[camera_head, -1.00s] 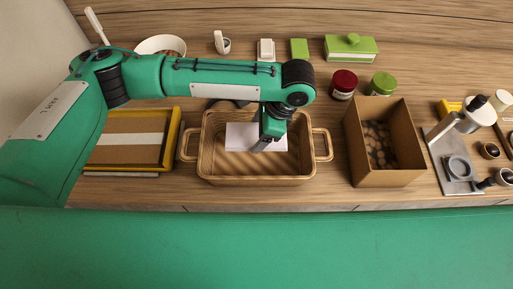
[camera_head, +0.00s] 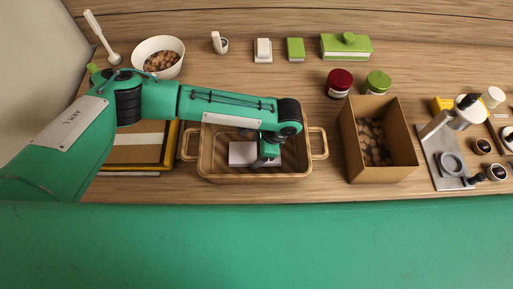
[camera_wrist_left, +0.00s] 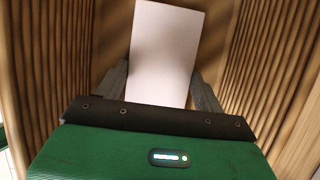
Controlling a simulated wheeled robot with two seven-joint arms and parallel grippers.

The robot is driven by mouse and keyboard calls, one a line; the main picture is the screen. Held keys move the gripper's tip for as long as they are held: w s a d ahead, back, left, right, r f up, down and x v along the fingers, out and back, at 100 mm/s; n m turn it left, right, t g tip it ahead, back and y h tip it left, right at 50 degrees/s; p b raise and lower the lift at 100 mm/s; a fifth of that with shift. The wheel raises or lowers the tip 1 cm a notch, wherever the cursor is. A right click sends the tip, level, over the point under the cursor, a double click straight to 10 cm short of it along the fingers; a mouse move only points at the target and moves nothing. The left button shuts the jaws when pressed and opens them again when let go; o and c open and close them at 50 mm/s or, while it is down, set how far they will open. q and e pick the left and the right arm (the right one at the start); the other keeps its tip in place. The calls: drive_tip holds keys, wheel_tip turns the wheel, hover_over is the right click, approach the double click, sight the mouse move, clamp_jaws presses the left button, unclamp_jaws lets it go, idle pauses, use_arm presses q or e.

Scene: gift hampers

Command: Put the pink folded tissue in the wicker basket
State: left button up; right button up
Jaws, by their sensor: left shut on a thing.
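The folded tissue (camera_head: 242,152) looks pale, almost white with a faint pink tint. It is inside the wicker basket (camera_head: 246,181), between its walls. My left gripper (camera_head: 266,161) reaches down into the basket from above and is shut on the tissue. In the left wrist view the tissue (camera_wrist_left: 165,55) stands out between the two dark fingers (camera_wrist_left: 163,92), with ribbed basket walls (camera_wrist_left: 262,60) on both sides. I cannot tell whether the tissue touches the basket floor. My right gripper is not in view.
A cardboard box (camera_head: 382,174) stands right of the basket. A yellow-edged frame (camera_head: 135,166) lies to its left. Behind are a red-lidded jar (camera_head: 339,82), a green-lidded jar (camera_head: 377,82) and a white bowl (camera_head: 160,45). Bare wood shows between basket and box.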

use_arm(q)
drive_tip(key=shift+f, duration=0.15)
drive_tip(key=o, duration=1)
drive_tip(key=shift+c, duration=0.2)
drive_tip(key=b+v, duration=0.3)
drive_tip(key=v, duration=0.9)
drive_tip(key=shift+r, duration=0.25)
drive_tip(key=shift+f, duration=0.1)
